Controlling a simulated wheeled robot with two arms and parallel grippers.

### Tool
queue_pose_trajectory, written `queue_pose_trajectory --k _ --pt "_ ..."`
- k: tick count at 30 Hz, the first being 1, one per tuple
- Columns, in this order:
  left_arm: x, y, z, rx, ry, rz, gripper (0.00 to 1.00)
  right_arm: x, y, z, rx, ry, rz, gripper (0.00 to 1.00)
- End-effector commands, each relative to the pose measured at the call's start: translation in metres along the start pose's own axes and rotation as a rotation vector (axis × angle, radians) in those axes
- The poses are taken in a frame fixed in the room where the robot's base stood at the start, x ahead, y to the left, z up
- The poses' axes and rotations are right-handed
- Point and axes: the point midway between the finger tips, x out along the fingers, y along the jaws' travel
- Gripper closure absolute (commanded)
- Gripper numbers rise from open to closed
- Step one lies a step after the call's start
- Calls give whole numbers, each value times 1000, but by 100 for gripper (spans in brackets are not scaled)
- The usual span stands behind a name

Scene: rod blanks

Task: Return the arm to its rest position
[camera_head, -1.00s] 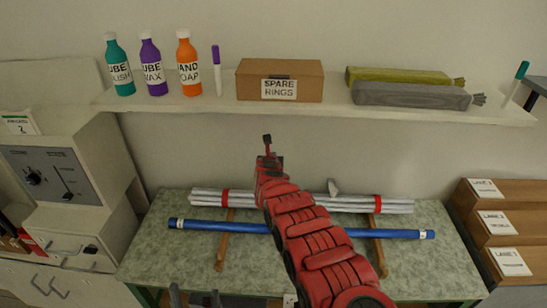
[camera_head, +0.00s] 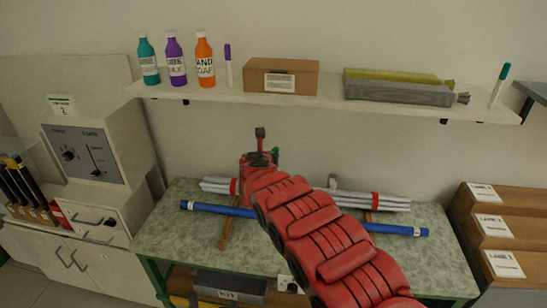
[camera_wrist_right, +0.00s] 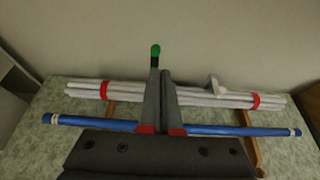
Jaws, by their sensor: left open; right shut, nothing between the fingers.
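My right arm comes in from the lower right in the head view, and its gripper (camera_head: 268,157) is over the back of the bench, partly hidden by the arm. The right wrist view shows its grey fingers (camera_wrist_right: 162,98) closed together and empty. They overlap a blue rod (camera_wrist_right: 228,131) and a bundle of pale rods with red bands (camera_wrist_right: 200,97) in that view; no contact can be made out. The blue rod (camera_head: 205,209) and bundle (camera_head: 345,198) lie across wooden supports.
A wall shelf (camera_head: 330,106) holds bottles, a cardboard box (camera_head: 282,76) and wrapped bundles. A control cabinet (camera_head: 95,150) stands left and stepped wooden lanes (camera_head: 500,230) right. A green-tipped object (camera_wrist_right: 155,50) shows behind the right fingers. The bench front (camera_head: 195,255) is clear.

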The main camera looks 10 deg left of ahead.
Motion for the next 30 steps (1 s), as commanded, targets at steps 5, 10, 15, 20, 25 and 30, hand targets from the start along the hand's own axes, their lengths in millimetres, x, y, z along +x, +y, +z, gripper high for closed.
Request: queue_pose_trajectory --k 5,10,15,20,25,30 --pt "0 0 0 0 0 0 23 0 0 0 0 1 0 100" --pt "-2 0 0 0 0 0 23 6 4 -12 40 14 25 100" --pt "-10 0 2 0 0 0 23 35 28 -77 317 92 176 100" --pt "-19 1 3 0 0 0 23 56 51 -140 759 171 397 100" --pt "-29 1 5 0 0 0 23 52 41 -172 1220 195 635 100" --pt "-38 2 6 0 0 0 23 21 -8 -187 1618 166 903 100"
